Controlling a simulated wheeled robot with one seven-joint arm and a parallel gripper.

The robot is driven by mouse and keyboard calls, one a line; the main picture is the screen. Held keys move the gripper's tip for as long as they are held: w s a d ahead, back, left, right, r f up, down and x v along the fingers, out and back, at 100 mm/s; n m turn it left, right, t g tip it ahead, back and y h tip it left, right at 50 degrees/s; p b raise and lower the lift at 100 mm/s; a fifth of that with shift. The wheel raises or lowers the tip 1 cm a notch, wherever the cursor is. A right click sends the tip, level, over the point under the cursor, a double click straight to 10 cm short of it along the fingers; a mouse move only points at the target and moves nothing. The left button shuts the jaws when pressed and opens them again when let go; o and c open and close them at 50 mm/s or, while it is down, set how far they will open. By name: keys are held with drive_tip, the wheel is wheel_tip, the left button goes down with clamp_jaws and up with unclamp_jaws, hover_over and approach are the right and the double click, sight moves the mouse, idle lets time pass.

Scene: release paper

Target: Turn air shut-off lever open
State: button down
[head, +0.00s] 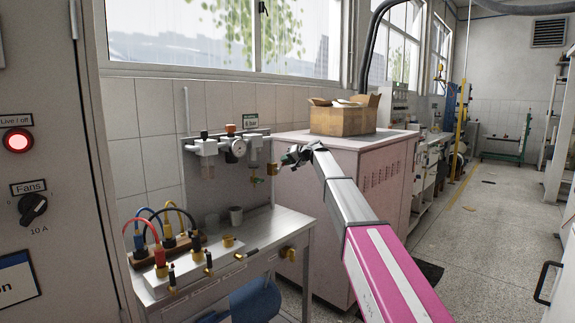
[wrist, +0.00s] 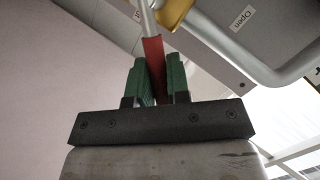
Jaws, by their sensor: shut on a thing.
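The shut-off lever has a red sleeve (wrist: 152,47) on a metal stem, seen at the top middle of the wrist view. My gripper (wrist: 157,66) is shut on this red sleeve, with a green finger on each side of it. A yellow fitting (wrist: 175,12) is beside the stem. A white label reading "Open" (wrist: 242,18) is to the right on the grey panel (wrist: 222,40). A second label is partly hidden behind the stem. In the head view my gripper (head: 291,157) is at the right of the wall-mounted air unit (head: 235,149); the lever is too small to make out surely.
A metal bench (head: 285,225) with cables and brass fittings stands below the air unit. A pinkish cabinet (head: 350,165) with an open cardboard box (head: 343,118) on top is close behind my arm. A grey pipe (wrist: 215,50) curves close to my gripper.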

drive_tip(key=shift+s+a+r+n+t+h, duration=0.4)
drive_tip(key=shift+s+r+n+t+h, duration=0.2)
drive_tip(key=shift+n, duration=0.3)
drive_tip(key=shift+s+a+r+n+t+h, duration=0.25)
drive_tip(key=shift+s+a+n+t+h, duration=0.15)
drive_tip(key=shift+s+n+t, duration=0.3)
drive_tip(key=shift+s+a+r+n+t+h, duration=0.1)
drive_tip(key=shift+s+a+n+t+h, duration=0.25)
drive_tip(key=shift+n, duration=0.4)
drive_tip(key=shift+s+a+r+n+t+h, duration=0.1)
drive_tip(key=shift+s+a+n+t+h, duration=0.25)
drive_tip(key=shift+n, duration=0.4)
drive_tip(key=c, duration=1.1)
unclamp_jaws()
drive_tip(key=v, duration=1)
drive_tip(key=shift+s+d, duration=0.15)
drive_tip(key=shift+s, duration=0.25)
